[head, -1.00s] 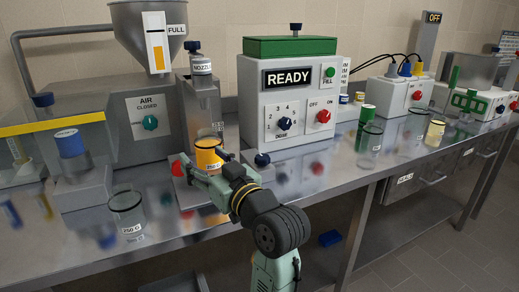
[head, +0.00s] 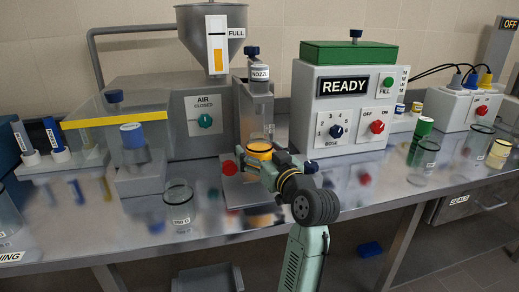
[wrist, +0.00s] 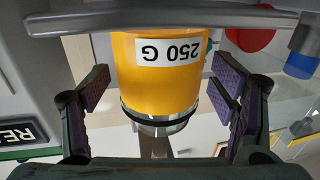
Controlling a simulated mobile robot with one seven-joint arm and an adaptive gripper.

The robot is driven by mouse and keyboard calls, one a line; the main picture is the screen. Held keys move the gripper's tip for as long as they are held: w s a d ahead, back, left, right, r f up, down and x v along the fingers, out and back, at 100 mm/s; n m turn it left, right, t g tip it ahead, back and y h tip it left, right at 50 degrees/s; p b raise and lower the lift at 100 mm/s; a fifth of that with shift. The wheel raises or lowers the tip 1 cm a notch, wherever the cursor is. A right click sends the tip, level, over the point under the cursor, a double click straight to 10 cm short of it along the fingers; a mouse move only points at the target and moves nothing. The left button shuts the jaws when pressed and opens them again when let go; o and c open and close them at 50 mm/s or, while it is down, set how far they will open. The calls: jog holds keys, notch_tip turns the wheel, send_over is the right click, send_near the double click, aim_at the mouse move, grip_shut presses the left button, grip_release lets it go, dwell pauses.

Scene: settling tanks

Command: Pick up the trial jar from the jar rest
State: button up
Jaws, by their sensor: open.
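The trial jar, an orange-filled glass jar (head: 259,147) with a dark rim, stands below the nozzle in the head view; its lower part is hidden by my gripper. In the wrist view the jar (wrist: 168,85) appears inverted, with its "250 G" label upside down. My gripper (head: 266,168) is at the jar. In the wrist view my open gripper (wrist: 160,93) has one finger on each side of the jar, with a visible gap on both sides. A grey bar (wrist: 160,22), apparently part of the jar rest, crosses at the jar's base.
The nozzle column (head: 257,105) stands just behind the jar. A red button (head: 229,168) is close left of my gripper. An empty glass jar (head: 179,208) stands on the bench further left. The dosing box (head: 345,100) reading READY is behind right.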

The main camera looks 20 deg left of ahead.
jog(key=shift+w+a, duration=0.2)
jog(key=shift+c, duration=0.5)
jog(key=c, duration=1.3)
